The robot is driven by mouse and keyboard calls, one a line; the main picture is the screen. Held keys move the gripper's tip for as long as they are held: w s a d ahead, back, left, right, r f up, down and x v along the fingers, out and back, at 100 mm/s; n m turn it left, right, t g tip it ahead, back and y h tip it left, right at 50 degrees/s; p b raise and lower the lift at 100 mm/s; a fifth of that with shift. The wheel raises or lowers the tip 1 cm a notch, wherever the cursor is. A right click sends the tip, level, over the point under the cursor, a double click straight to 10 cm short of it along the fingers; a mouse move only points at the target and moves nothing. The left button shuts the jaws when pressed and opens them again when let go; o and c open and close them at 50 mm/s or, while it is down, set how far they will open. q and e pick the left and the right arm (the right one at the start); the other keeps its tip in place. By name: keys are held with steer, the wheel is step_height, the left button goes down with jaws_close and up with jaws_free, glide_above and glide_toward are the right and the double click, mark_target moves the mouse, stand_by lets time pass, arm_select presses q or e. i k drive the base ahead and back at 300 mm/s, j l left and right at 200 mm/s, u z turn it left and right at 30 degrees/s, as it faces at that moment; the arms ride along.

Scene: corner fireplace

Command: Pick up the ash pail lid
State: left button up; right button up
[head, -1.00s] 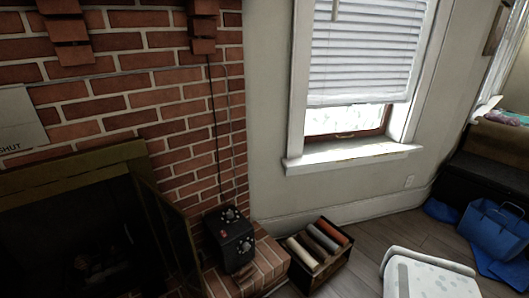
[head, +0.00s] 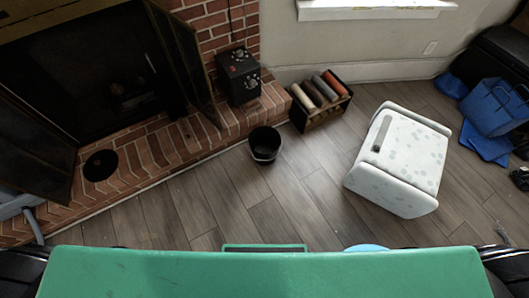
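The likely ash pail lid is a flat black disc (head: 101,165) with a small spot at its middle. It lies flat on the brick hearth in front of the open fireplace, at the left of the head view. The black ash pail (head: 265,145) stands upright and open on the wood floor, to the right of the disc and just off the hearth edge. Neither of my grippers shows; only dark parts of my body appear at the lower corners.
The fireplace doors (head: 190,60) stand open. A black box with knobs (head: 240,75) and a crate of rolls (head: 320,98) are beyond the pail. A white spotted bin (head: 402,160) and blue bags (head: 492,108) are right. A grey-blue object (head: 18,206) is at left. Floor between is clear.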

mark_target(100, 165)
steer(key=i+j, duration=0.1)
steer(key=u, duration=0.5)
steer(key=i+u, duration=0.15)
steer(key=u, duration=0.35)
steer(key=i+u, duration=0.1)
steer(key=u, duration=0.4)
steer(key=i+u, duration=0.1)
steer(key=u, duration=0.4)
steer(key=z, duration=2.2)
steer(key=i+j+u, duration=0.1)
steer(key=j+u, duration=0.2)
steer(key=u, duration=0.15)
steer(key=i+j+u, duration=0.15)
steer(key=u, duration=0.25)
steer(key=i+j+u, duration=0.2)
steer(key=u, duration=0.25)
steer(key=i+j+u, duration=0.1)
steer(key=i+j, duration=0.15)
steer(key=i, duration=0.15)
steer(key=i+j, duration=0.25)
steer(key=i, duration=0.2)
steer(key=u, duration=0.05)
